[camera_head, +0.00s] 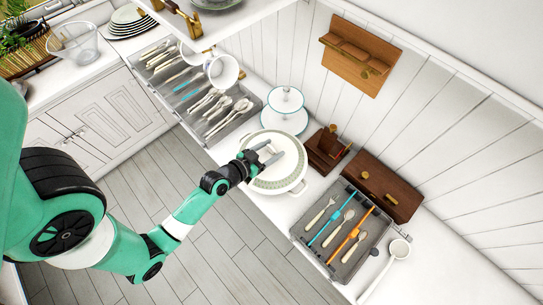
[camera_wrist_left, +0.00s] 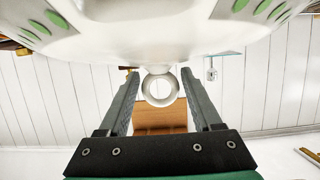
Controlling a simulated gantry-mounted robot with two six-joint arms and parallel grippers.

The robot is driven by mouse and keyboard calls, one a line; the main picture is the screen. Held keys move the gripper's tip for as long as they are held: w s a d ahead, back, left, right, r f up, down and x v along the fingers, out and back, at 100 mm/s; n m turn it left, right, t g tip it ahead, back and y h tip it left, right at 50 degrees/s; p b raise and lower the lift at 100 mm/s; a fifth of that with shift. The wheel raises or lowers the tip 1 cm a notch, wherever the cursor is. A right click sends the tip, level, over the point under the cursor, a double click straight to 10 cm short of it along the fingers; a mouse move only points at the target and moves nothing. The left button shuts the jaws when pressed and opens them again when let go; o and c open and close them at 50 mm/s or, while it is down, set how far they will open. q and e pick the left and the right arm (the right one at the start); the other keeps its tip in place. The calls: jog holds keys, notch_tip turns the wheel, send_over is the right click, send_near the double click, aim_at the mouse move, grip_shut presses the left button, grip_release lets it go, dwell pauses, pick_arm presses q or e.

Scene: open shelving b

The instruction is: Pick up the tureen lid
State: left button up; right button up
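The tureen (camera_head: 297,187) is white, with side handles, and stands on the white counter. Its lid (camera_head: 287,172) is white with a green patterned rim and appears seated on it. In the left wrist view the lid (camera_wrist_left: 165,38) fills the top, with green leaf marks. Its ring-shaped knob (camera_wrist_left: 160,88) is between the fingers of my left gripper (camera_wrist_left: 159,76), with a gap visible on both sides. In the head view my left gripper (camera_head: 267,152) is open over the lid. My right gripper is not in view.
A tiered stand (camera_head: 286,97) is behind the tureen. A wooden holder (camera_head: 325,152) and a brown box (camera_head: 383,188) stand to the right. A grey cutlery tray (camera_head: 310,253) and a white ladle (camera_head: 398,250) are at the front right. Another cutlery tray (camera_head: 225,133) lies left.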

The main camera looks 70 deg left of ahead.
aim_at(271, 146)
pick_arm(q)
grip_shut()
jog(key=shift+r, duration=0.1)
dwell(0.3)
jog(key=shift+r, duration=0.45)
notch_tip(271, 146, up, 3)
jog(key=shift+f+p, duration=0.2)
jog(key=shift+p, duration=0.65)
jog(key=s+d+r, duration=0.9)
jog(key=s, duration=0.1)
jog(key=shift+s+d+r+p, duration=0.15)
jog(key=shift+s+r+p, duration=0.1)
jog(key=shift+p, duration=0.15)
